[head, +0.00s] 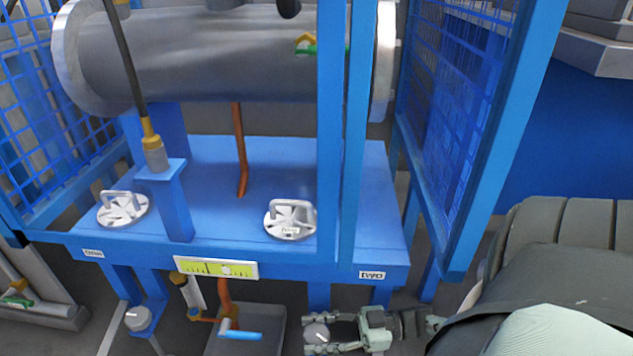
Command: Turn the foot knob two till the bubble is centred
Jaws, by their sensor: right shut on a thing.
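Foot knob two (316,331) is a small grey knob low under the right part of the blue bench, below the plate marked TWO (372,275). My right gripper (318,337) comes in from the right and is shut on this knob, one finger on either side. The bubble level (215,267) is a yellow-green strip in a white frame on the bench's front edge. Its pale bubble seems to lie a little right of the middle, but it is small and blurred. The other foot knob (138,318) is at lower left, below the plate marked ONE (92,253). My left gripper is not in view.
A grey flanged shell (215,60) lies above the blue bench (235,215). Blue posts and mesh panels (450,100) close in the sides. Two silver handled discs (290,220) sit on the bench. A blue-handled valve (240,335) on a copper pipe hangs left of my right gripper.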

